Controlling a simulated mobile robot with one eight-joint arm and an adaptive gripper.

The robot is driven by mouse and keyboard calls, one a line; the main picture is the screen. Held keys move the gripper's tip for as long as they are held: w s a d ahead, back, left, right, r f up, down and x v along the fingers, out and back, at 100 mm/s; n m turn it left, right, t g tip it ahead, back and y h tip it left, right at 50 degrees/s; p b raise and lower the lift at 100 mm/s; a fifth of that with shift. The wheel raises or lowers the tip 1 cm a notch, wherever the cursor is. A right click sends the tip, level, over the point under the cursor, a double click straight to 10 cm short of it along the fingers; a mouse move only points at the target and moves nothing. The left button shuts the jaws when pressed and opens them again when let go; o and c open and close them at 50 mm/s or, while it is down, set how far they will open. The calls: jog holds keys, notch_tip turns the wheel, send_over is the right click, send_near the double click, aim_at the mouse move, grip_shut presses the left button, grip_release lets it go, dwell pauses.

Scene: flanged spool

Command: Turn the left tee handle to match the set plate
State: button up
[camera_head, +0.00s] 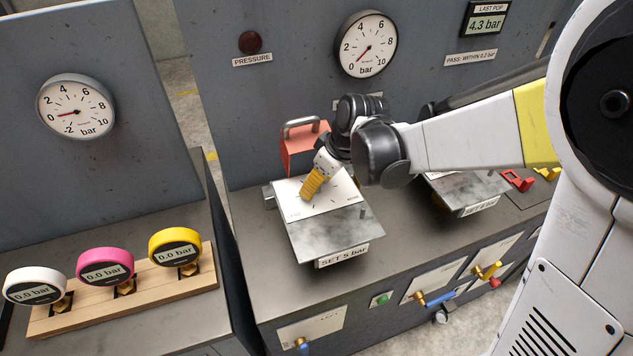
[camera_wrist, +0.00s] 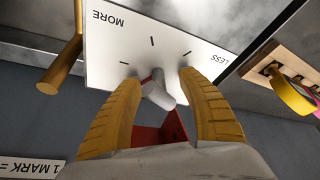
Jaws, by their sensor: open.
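The left tee handle (camera_wrist: 158,93) is a light grey stub between my gripper's two yellow fingers in the wrist view. Its front end is clear, but its far end and a red part behind it are partly covered. The fingers of my gripper (camera_wrist: 160,80) stand apart on either side of it; I see gaps, and cannot tell if either touches. A white dial plate (camera_wrist: 120,45) marked MORE and LESS with tick marks lies behind it. In the head view my gripper (camera_head: 313,183) is over this dial and hides the handle. The set plate (camera_head: 343,256) below reads SET 5 bar.
A red block with a metal handle (camera_head: 303,140) stands behind the left unit. A second unit (camera_head: 465,190) is to the right, partly behind my arm. A brass rod (camera_wrist: 62,62) is near the fingers. Gauges (camera_head: 366,45) are on the back panel; a wooden rack (camera_head: 120,300) sits left.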

grip_shut()
jog(key=shift+m, duration=0.3)
jog(key=m+t+h, duration=0.1)
jog(key=m, duration=0.2)
jog(key=shift+m+t+h, duration=0.3)
jog(key=shift+m+h, duration=0.5)
jog(key=shift+m, duration=1.4)
grip_release()
